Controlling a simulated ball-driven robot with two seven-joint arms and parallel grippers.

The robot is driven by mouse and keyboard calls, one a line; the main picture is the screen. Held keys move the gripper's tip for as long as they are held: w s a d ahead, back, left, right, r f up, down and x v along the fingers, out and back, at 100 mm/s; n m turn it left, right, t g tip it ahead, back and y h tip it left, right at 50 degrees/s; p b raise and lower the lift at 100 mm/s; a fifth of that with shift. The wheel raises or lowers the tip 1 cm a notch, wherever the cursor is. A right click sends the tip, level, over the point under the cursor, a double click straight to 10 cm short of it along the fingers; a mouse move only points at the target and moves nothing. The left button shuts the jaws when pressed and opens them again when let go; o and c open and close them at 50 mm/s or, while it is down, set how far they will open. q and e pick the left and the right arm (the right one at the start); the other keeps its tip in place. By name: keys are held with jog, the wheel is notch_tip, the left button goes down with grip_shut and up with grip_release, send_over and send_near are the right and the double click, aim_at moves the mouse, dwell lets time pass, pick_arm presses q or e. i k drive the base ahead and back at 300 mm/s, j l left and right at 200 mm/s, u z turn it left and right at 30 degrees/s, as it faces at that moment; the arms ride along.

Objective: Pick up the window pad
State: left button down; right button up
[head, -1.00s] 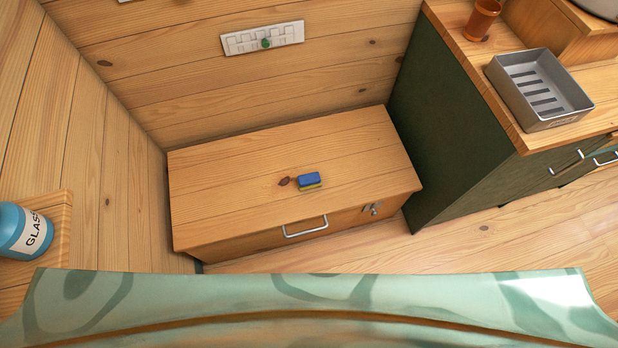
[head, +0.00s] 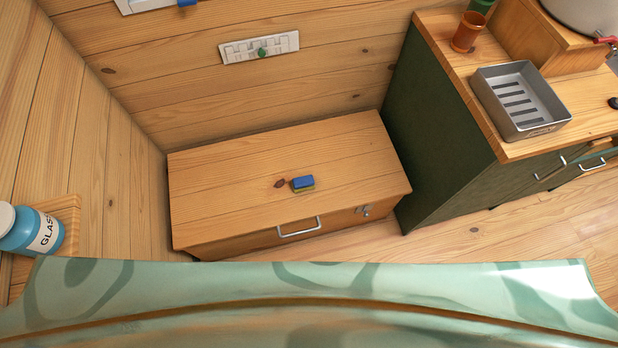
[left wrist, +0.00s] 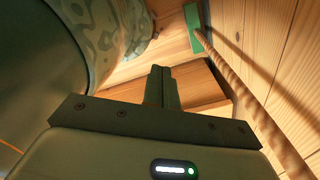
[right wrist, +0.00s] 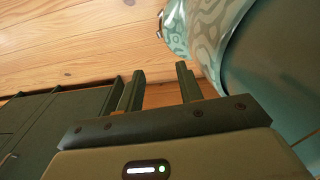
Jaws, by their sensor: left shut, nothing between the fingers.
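The window pad, a small block with a blue top and a yellow-green lower layer (head: 302,183), lies on top of a wooden chest (head: 225,205) near the middle of the head view. Neither gripper shows in the head view, so their distance from the pad cannot be told there. In the left wrist view my left gripper (left wrist: 162,75) has its fingers together and empty. In the right wrist view my right gripper (right wrist: 160,75) has its fingers apart with nothing between them. The pad is not visible in either wrist view.
A green-sided counter (head: 430,160) stands right of the chest, with a grey metal tray (head: 483,92) and an orange cup (head: 467,32). A rope (left wrist: 240,90) hangs close by in the left wrist view.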

aim_at(304, 183)
jog(key=i+l+u, duration=0.2)
jog(key=l, duration=0.3)
jog(key=l+u, duration=0.15)
jog(key=l, duration=0.35)
jog(key=i+l+u, duration=0.2)
jog(key=l, duration=0.3)
jog(key=k+j+u, duration=0.1)
jog(key=u, duration=1.5)
